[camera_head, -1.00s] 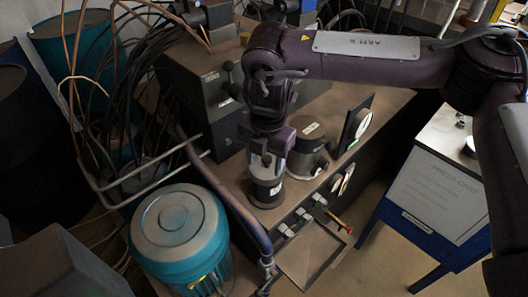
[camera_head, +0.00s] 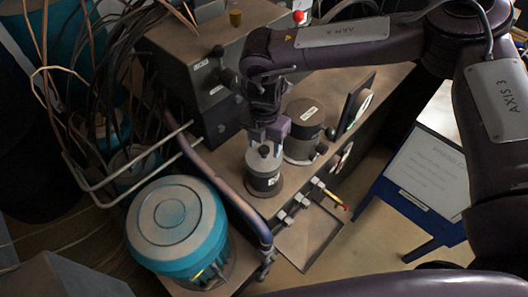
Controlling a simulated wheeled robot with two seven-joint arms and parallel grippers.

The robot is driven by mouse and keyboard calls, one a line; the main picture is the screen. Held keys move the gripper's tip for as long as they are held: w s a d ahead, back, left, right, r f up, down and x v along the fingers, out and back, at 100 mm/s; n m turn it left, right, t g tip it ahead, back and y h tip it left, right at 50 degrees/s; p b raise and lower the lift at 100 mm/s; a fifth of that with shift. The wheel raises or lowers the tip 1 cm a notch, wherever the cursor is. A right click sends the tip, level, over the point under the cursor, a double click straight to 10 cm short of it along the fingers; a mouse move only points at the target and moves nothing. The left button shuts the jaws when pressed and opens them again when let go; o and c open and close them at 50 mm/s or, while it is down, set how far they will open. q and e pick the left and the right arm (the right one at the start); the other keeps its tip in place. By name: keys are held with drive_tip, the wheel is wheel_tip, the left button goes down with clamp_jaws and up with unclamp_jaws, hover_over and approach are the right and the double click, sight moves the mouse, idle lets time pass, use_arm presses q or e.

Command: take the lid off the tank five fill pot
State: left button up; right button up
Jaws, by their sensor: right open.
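A small dark grey pot (camera_head: 264,181) with a white label stands on the brown bench top; the label is too small to read. Its lighter grey lid (camera_head: 262,162) with a dark knob on top sits on it. My right gripper (camera_head: 267,139) points down just above and behind the lid, with its fingers apart near the knob. I cannot tell if the fingers touch the knob. My left gripper is not in view.
A larger dark labelled canister (camera_head: 303,132) stands close to the right of the pot. A row of valves (camera_head: 300,200) lies in front. A teal drum (camera_head: 178,226) and a pipe rail (camera_head: 235,190) are at left. A blue-framed stand (camera_head: 425,180) is at right.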

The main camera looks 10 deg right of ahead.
drive_tip(key=c, duration=0.8)
clamp_jaws()
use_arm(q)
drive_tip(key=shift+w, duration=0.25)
use_arm(e)
drive_tip(key=shift+r, duration=0.1)
